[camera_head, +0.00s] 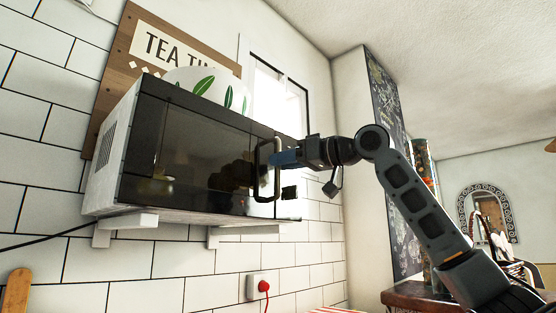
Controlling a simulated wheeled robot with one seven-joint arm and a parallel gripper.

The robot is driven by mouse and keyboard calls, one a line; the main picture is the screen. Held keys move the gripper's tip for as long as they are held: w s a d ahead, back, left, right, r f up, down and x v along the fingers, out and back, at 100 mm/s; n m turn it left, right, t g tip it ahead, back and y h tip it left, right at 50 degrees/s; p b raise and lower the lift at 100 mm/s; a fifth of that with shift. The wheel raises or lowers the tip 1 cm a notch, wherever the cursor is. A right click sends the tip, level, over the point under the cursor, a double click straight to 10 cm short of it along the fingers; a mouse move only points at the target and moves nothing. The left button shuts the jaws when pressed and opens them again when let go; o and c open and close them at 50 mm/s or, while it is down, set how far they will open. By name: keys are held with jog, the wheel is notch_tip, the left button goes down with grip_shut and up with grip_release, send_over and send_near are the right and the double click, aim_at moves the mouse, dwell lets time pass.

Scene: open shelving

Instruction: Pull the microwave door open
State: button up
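The microwave (105,160) is a white box with a dark front, held against the tiled wall on white brackets. Its dark glass door (195,150) looks shut. A dark, loop-shaped vertical handle (258,170) is at the right part of the door. My gripper (277,160) has come in from the right, with its blue-tinted fingertips at the handle. From this angle I cannot tell whether the fingers are around the handle or only beside it, nor whether they are closed.
A leaf-patterned white item (205,82) sits on top of the microwave, before a wooden sign (125,50). A red plug in a socket (262,286) is below. A chalkboard panel (388,150) stands behind my arm. The space before the door looks clear.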

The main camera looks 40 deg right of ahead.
jog(key=shift+x, duration=1)
jog(key=shift+c, duration=0.2)
jog(key=shift+s, duration=0.1)
grip_shut()
